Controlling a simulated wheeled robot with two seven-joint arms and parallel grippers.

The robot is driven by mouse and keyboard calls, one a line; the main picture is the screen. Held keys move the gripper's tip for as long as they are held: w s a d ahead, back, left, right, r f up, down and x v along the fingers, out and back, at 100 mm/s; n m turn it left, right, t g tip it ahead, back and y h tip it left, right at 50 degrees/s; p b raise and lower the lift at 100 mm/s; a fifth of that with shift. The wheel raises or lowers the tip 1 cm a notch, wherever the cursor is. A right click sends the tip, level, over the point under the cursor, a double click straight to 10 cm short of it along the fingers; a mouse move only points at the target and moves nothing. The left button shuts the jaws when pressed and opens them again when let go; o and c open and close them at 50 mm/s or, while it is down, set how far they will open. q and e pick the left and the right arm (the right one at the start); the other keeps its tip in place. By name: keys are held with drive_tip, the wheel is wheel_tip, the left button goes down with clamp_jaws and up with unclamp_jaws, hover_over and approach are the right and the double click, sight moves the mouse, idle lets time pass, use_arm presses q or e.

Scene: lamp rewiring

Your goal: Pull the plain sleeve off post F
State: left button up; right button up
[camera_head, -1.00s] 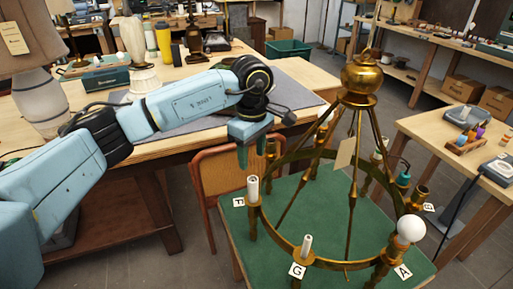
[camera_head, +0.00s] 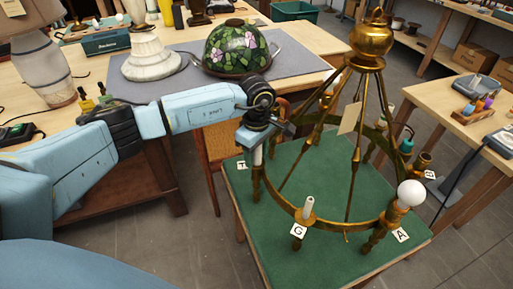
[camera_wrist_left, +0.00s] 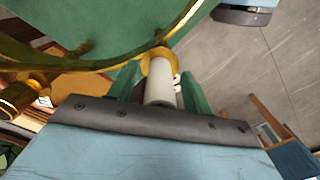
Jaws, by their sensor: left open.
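The brass chandelier frame (camera_head: 335,226) stands on a green-topped table. Post F (camera_head: 257,187) is at its left side, by a small lettered card (camera_head: 241,164). The plain white sleeve (camera_head: 257,158) stands upright on this post, its upper part hidden by my gripper. My left gripper (camera_head: 260,146) points down over it. In the left wrist view the sleeve (camera_wrist_left: 162,88) lies between the two green fingers, which are open on either side of it. Its brass cup (camera_wrist_left: 158,58) shows beyond. I cannot tell whether a finger touches the sleeve. My right gripper is out of view.
Another white sleeve (camera_head: 309,207) stands on post G, near the front. A round white bulb (camera_head: 411,193) is on post A. A paper tag (camera_head: 350,118) hangs in the frame. A wooden chair (camera_head: 222,145) stands behind the green table (camera_head: 330,262). A stained-glass shade (camera_head: 235,48) sits on the workbench.

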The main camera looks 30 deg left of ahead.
use_arm(q)
drive_tip(key=shift+c, duration=0.4)
drive_tip(key=c, duration=1)
drive_tip(key=shift+o, duration=0.2)
drive_tip(key=shift+r, duration=0.15)
drive_tip(key=shift+r+p, duration=2.9)
drive_tip(key=shift+r, duration=2)
